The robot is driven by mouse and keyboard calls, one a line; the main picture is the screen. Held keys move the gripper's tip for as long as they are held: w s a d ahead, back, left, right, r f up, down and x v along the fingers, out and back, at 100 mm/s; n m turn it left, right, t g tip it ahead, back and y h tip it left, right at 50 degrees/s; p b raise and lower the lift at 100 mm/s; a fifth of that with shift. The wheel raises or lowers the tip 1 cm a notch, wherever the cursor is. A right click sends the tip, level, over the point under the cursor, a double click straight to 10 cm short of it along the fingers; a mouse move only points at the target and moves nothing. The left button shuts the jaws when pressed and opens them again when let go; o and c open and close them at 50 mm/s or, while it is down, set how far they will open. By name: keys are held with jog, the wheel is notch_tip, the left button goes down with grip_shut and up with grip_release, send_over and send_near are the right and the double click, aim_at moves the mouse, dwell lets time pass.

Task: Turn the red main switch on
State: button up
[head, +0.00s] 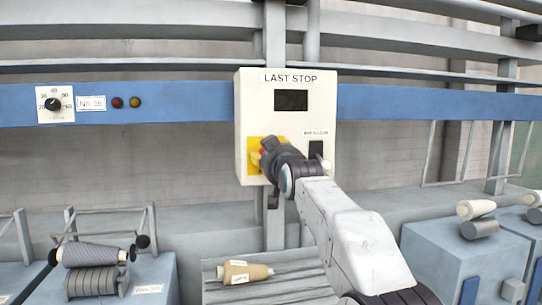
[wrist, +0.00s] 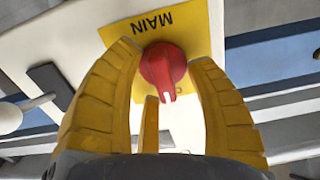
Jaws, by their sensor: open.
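The red main switch (wrist: 163,68) is a round red knob with a raised grip, on a yellow plate (wrist: 200,30) marked MAIN, upside down in the wrist view. In the head view the yellow plate (head: 253,168) is at the lower left of the white LAST STOP box (head: 255,105), and only a bit of red shows past my gripper. My gripper (wrist: 166,58) is open, its yellow fingers on either side of the knob. I cannot tell whether they touch it. In the head view my gripper (head: 268,150) is in front of the plate.
A black lever switch (head: 316,150) is on the box, right of my gripper. A dial (head: 54,104) and two small lamps (head: 126,102) are on the blue rail at left. A yarn cone (head: 245,272) lies below the box. Blue machine housings (head: 460,260) stand at right.

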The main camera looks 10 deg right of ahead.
jog(key=shift+o, duration=0.4)
grip_shut()
jog(key=shift+m, duration=0.3)
jog(key=m, duration=0.3)
jog(key=shift+d+f+m, duration=0.1)
jog(key=shift+f+m, duration=0.05)
jog(key=shift+m, duration=0.25)
jog(key=m, duration=0.4)
jog(key=shift+f+m, duration=0.15)
jog(key=shift+m, duration=0.15)
jog(key=m, duration=0.4)
jog(key=shift+f, duration=0.1)
jog(key=shift+f+m+b, duration=0.1)
jog(key=shift+m+b, duration=0.2)
jog(key=shift+m, duration=2.1)
